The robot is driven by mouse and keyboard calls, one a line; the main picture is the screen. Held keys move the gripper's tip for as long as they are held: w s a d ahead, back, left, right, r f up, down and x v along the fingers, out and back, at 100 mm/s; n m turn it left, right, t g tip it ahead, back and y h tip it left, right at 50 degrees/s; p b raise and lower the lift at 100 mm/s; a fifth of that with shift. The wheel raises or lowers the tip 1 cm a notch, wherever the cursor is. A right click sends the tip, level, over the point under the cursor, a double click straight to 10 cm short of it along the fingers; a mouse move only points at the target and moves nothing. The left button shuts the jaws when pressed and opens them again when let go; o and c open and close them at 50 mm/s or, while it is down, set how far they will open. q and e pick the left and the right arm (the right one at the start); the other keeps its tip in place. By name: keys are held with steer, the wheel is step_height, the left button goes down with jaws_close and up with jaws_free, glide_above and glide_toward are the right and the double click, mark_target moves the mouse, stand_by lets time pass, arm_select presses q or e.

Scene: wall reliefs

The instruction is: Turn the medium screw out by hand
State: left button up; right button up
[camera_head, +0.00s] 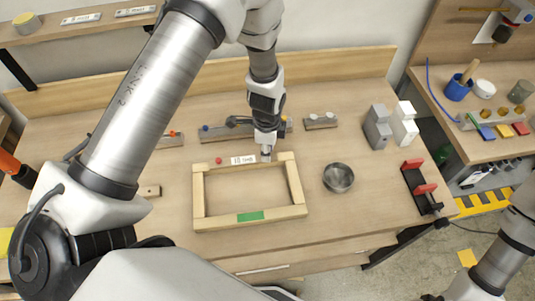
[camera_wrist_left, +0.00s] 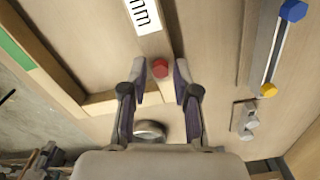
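A wooden frame (camera_head: 201,205) with a green mark lies on the table. Its far bar carries a white label (camera_head: 243,160), which also shows in the wrist view (camera_wrist_left: 143,14). A red screw head (camera_head: 219,160) stands left of the label. Another red screw head (camera_wrist_left: 160,68) stands at the label's other end. My left gripper (camera_head: 266,155) is over the far bar near its right end and hides that second head in the head view. In the wrist view the left gripper (camera_wrist_left: 160,75) is open, with this head between its fingertips and gaps on both sides. My right gripper is out of view.
A metal bowl (camera_head: 338,177) stands right of the frame. Screw holders (camera_head: 165,140) and a small holder (camera_head: 320,122) line the table's back. Grey and white blocks (camera_head: 377,128) and a red-and-black rack (camera_head: 418,185) stand at the right. Bare tabletop surrounds the bowl.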

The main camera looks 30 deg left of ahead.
arm_select(q)
jaws_close()
steer(key=n+p, duration=0.1)
steer(key=n, duration=0.2)
steer(key=shift+r, duration=0.2)
steer(key=shift+f+n, duration=0.2)
steer(key=shift+n, duration=0.9)
steer(key=n+p, duration=0.1)
steer(key=n, duration=0.2)
steer(key=shift+r+n, duration=0.15)
steer(key=shift+n, duration=0.85)
steer(key=n+p, duration=0.1)
steer(key=n, duration=0.2)
steer(key=shift+n, duration=1.1)
steer(key=shift+n+p, duration=0.4)
steer(key=shift+n, duration=0.6)
steer(key=n, duration=0.3)
jaws_free()
